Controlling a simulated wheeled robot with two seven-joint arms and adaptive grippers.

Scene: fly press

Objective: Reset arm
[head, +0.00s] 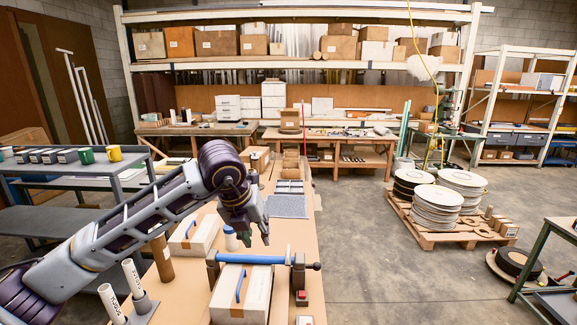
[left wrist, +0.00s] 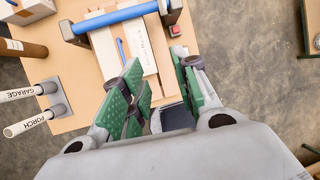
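The fly press's arm appears to be the blue bar (head: 250,259), lying level between two dark end blocks at the front of the bench. It also shows in the left wrist view (left wrist: 115,18). A pale box (head: 240,296) with a thin blue handle is under and in front of the bar. My left gripper (head: 250,240) is above the bench, just behind the bar in the head view, fingers pointing down. In the left wrist view its green-padded fingers (left wrist: 155,62) are apart with nothing between them. My right gripper is not in view.
A second pale box (head: 193,236) lies behind left. Two labelled white tubes (head: 134,278), reading GARAGE and PORCH, stand in grey holders beside a brown cylinder (head: 162,258). A red button box (head: 302,298) sits at the bench's right edge. The floor to the right is clear up to a pallet (head: 440,232).

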